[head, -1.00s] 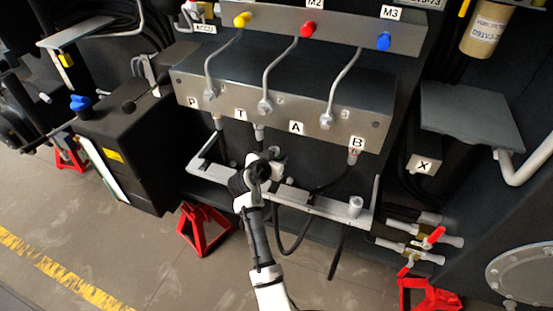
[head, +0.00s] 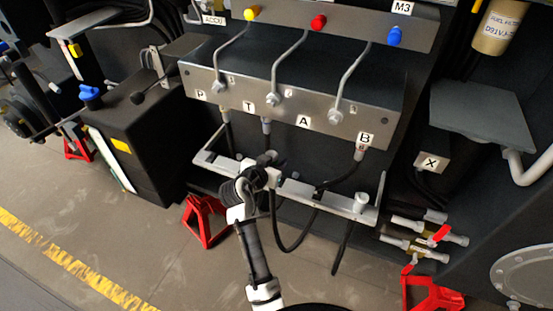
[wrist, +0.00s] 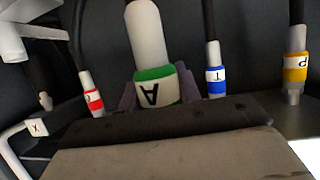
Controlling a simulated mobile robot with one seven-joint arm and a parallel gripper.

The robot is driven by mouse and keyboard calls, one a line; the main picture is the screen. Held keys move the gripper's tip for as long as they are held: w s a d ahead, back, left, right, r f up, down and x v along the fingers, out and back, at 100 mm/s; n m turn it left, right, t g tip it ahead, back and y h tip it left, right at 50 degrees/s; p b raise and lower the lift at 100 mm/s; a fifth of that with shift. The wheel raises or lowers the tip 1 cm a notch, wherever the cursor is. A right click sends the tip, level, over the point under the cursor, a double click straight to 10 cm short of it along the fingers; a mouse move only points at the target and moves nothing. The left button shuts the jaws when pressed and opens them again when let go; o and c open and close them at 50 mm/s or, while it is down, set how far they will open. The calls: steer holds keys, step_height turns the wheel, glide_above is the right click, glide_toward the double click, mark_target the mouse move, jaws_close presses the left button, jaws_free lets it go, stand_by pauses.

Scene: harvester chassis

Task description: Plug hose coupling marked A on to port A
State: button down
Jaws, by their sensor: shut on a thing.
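My gripper (wrist: 157,92) is shut on the hose coupling marked A (wrist: 155,86), a pale grey cylinder with a green band and a black letter, upside down in the wrist view. In the head view my gripper (head: 264,170) is at the rail below the manifold block (head: 285,110), lower left of the label A (head: 303,121). Port A itself is not clear under the block, and the coupling is hard to make out there. The coupling is apart from the block.
Hoses with a red band (wrist: 93,101), a blue band marked T (wrist: 215,76) and a yellow band marked P (wrist: 295,68) stand around the coupling. A pale rail (head: 330,205) with an upright fitting (head: 361,202) runs below the block.

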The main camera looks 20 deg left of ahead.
steer(key=shift+r, duration=0.1)
steer(key=d, duration=0.7)
steer(key=shift+s+a, duration=0.1)
stand_by(0.4)
step_height(320, 180, down, 2)
steer(key=shift+f+b, duration=0.2)
steer(key=shift+b, duration=0.7)
